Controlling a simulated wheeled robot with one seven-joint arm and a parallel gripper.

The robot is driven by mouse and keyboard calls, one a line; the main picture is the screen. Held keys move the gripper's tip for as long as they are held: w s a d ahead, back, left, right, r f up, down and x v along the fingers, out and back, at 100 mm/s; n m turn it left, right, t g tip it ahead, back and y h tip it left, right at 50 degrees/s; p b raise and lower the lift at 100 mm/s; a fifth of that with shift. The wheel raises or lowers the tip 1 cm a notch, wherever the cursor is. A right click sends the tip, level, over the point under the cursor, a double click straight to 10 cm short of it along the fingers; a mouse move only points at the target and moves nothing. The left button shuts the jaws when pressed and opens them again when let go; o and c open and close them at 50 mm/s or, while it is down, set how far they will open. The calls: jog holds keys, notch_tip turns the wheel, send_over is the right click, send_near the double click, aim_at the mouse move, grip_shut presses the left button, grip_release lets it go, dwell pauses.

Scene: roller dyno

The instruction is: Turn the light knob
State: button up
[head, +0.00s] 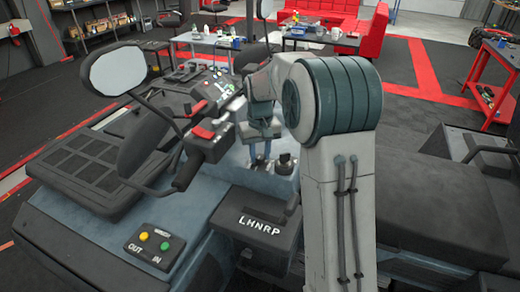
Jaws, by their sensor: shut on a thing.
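My gripper (263,159) points down at the grey-blue console panel (232,183) beside the handlebar. Its two pale fingers are close together, shut on a small control, which I take to be the light knob. The fingers hide nearly all of it, so its turn angle cannot be seen. A short black knob (286,161) stands on the panel just right of the fingertips. My arm covers the panel further right.
A handlebar with a red switch (204,132) and a round mirror (115,71) rise left of my gripper. A black seat (430,195) lies right.

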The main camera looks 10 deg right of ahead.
aim_at(260, 156)
jog(key=shift+w+r+n, duration=0.1)
jog(key=shift+r+n, duration=0.05)
jog(key=shift+n, duration=0.45)
jog(key=o, duration=1)
notch_tip(260, 156, up, 14)
jog(key=shift+a+f, duration=0.1)
jog(key=s+f+t, duration=0.1)
jog(key=s+f, duration=0.2)
jog(key=s, duration=0.6)
jog(key=s+f+m+t, duration=0.1)
jog(key=s+f, duration=0.2)
jog(key=s, duration=0.7)
jog(key=s+f+m+t, duration=0.1)
jog(key=s+f, duration=0.3)
jog(key=s, duration=0.5)
jog(key=shift+s+f, duration=0.1)
jog(key=shift+s, duration=0.25)
